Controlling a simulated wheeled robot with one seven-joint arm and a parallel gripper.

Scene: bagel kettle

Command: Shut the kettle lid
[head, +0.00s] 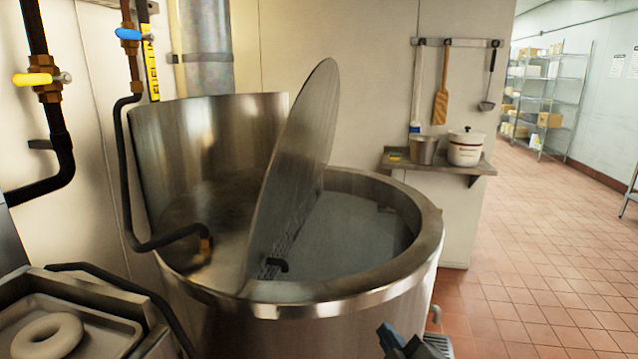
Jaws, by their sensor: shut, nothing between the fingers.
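The large steel kettle (350,298) stands in the middle of the head view, with its right side uncovered and greyish liquid (350,235) inside. The kettle lid (300,150) is a flat steel panel standing steeply raised across the kettle, its top leaning right. A small dark handle (278,265) sticks out low on the lid's right face. My gripper (391,336) shows only in part at the bottom edge, dark and shut with nothing in it. It is in front of the kettle's lower right side, apart from the lid.
A tray with a pale bagel (45,338) is at lower left. Dark pipes with a yellow valve handle (33,79) and a blue one (128,34) run along the left wall. A shelf (440,166) holds a pot and a white crock. Open tiled floor (545,270) lies right.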

